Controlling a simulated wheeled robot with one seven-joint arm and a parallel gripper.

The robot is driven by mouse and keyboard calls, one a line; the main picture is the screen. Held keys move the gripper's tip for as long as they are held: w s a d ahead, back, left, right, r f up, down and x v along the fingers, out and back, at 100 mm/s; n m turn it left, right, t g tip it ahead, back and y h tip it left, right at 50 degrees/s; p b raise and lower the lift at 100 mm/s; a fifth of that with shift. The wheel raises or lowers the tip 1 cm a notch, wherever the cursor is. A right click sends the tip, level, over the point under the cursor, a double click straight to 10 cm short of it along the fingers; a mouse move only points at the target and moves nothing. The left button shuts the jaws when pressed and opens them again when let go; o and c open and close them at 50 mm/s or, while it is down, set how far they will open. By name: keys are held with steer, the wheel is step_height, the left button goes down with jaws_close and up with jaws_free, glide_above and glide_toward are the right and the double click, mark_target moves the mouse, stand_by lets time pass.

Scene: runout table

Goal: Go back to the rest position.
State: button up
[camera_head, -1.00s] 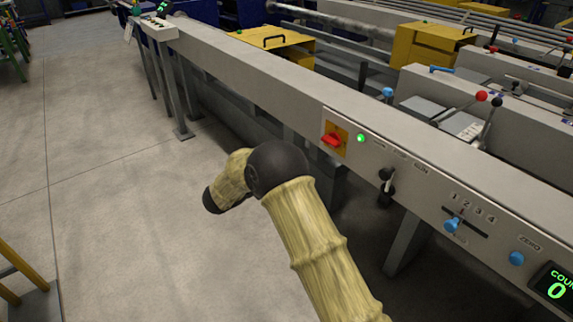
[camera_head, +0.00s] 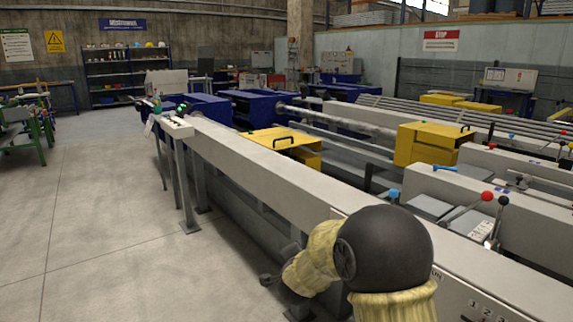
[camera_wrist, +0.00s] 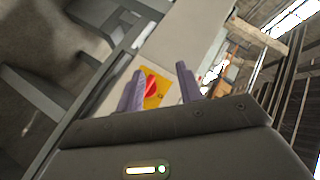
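My gripper (camera_wrist: 159,80) shows in the wrist view with its two purple-grey fingers apart and nothing held between them. Beyond the fingers is a red rotary switch (camera_wrist: 151,86) on a yellow plate (camera_wrist: 161,99), fixed to the grey runout table front. The gap to it cannot be judged exactly, but no finger is seen touching it. In the head view my arm, with a dark round joint and tan sleeves, bends in front of the table beam (camera_head: 262,172). It hides the switch and much of the control panel there.
Yellow covers (camera_head: 280,140) and (camera_head: 428,146) sit behind the beam. A small control box (camera_head: 176,127) is on the beam's far end. The floor (camera_head: 100,215) at left is clear.

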steer(key=s+d+f+n+g+y, duration=0.15)
steer(key=s+d+n+g, duration=0.25)
steer(key=s, duration=0.6)
steer(key=s+d+f+n+g, duration=0.2)
steer(key=s+d+n+g, duration=0.15)
steer(key=s, duration=0.65)
steer(key=s+d+f+n+g, duration=0.25)
steer(key=s+d+n, duration=0.2)
steer(key=s, duration=0.65)
step_height(320, 180, up, 37)
steer(key=a+p, duration=0.1)
steer(key=p, duration=3.7)
steer(key=shift+w+r+g, duration=0.2)
steer(key=shift+w+g, duration=0.15)
steer(key=shift+g, duration=0.05)
